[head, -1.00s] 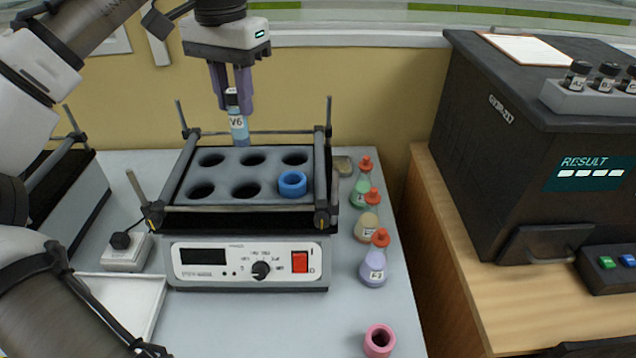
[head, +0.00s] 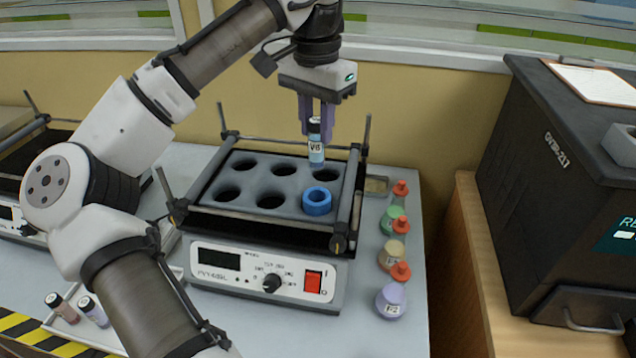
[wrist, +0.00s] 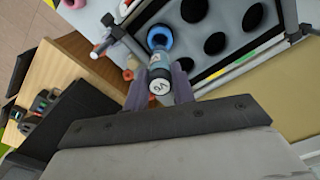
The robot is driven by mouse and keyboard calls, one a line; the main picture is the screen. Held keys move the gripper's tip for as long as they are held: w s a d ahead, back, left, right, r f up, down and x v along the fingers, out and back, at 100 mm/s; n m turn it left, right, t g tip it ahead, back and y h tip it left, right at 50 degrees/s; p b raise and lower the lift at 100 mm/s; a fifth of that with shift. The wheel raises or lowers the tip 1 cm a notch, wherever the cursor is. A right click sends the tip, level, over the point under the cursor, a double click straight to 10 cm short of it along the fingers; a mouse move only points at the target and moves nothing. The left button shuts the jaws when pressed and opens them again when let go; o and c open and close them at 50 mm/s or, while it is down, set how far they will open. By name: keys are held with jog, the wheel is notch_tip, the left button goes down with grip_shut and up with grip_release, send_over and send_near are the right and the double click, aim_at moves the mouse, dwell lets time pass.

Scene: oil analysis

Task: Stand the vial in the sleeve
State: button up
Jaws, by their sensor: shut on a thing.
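My gripper (head: 316,115) is shut on the vial (head: 316,152), which has a black cap, a white V6 label and blue liquid. The vial hangs upright above the back right hole of the shaker rack. The blue sleeve (head: 317,201) is a ring seated in the front right hole, a little below and in front of the vial in the head view. In the wrist view the vial (wrist: 160,80) is between the fingers, cap toward the camera, with the blue sleeve (wrist: 159,38) just beyond its lower end. The vial and sleeve look apart.
The shaker rack (head: 245,186) has several empty holes and upright corner posts. Two vials (head: 92,311) lie on a white tray at lower left. A black analyser (head: 545,170) stands at far right.

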notch_tip(320, 180, down, 11)
jog(key=shift+f, duration=0.1)
dwell(0.3)
jog(key=shift+f, duration=0.1)
jog(key=o, duration=1)
notch_tip(320, 180, up, 12)
jog(key=shift+r, duration=0.1)
